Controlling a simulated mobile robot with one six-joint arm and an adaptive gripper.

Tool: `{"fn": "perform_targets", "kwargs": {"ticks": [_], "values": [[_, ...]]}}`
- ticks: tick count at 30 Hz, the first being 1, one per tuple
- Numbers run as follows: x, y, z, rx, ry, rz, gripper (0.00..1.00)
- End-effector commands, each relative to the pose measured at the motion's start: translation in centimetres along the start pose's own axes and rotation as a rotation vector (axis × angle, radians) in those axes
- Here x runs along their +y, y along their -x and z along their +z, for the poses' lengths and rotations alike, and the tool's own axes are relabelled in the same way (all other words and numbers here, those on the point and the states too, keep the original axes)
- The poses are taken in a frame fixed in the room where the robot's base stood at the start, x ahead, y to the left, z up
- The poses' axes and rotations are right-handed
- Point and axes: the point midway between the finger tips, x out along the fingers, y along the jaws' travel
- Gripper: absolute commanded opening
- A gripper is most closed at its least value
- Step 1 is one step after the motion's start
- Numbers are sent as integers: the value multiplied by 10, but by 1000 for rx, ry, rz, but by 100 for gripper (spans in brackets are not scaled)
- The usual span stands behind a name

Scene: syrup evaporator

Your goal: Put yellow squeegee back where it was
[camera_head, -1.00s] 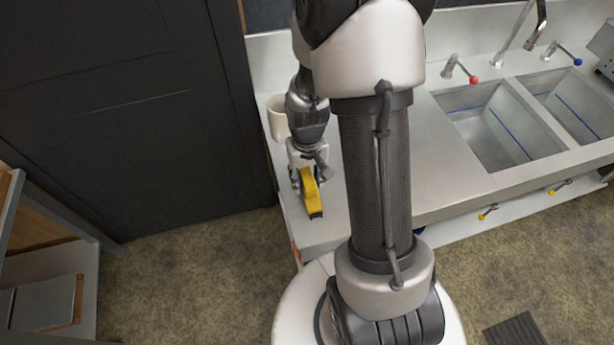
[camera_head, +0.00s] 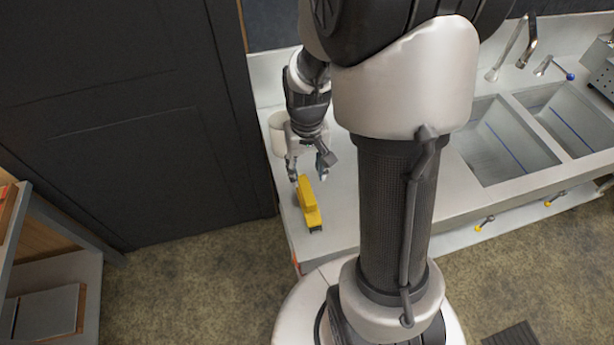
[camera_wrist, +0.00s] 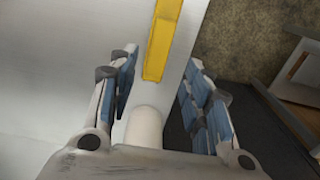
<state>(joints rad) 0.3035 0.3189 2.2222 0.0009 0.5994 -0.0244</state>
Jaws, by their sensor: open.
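The yellow squeegee (camera_head: 309,204) lies on the left end of the steel counter, close to its left edge, with its dark end toward the front. In the wrist view the squeegee (camera_wrist: 162,40) shows as a yellow bar beyond the fingers, near the counter's edge. My gripper (camera_head: 308,176) is open and empty, just behind and above the squeegee, apart from it. In the wrist view both fingers of my gripper (camera_wrist: 160,85) stand wide apart with nothing between them.
A white cylindrical container (camera_head: 279,135) stands on the counter behind my gripper, and its base shows in the wrist view (camera_wrist: 144,126). Steel sink basins (camera_head: 507,140) are at the right. A dark door (camera_head: 130,130) borders the counter's left side. The counter (camera_head: 340,225) around the squeegee is clear.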

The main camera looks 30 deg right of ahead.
Motion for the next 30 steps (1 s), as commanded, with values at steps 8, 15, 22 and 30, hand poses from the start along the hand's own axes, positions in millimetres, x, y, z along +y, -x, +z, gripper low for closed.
{"fn": "perform_targets", "kwargs": {"ticks": [8,15,22,30], "values": [[-7,36,4,31,19,0,45],[-39,120,46,171,113,-7,45],[-60,176,110,309,209,-29,45],[-66,194,155,397,269,-53,45]]}}
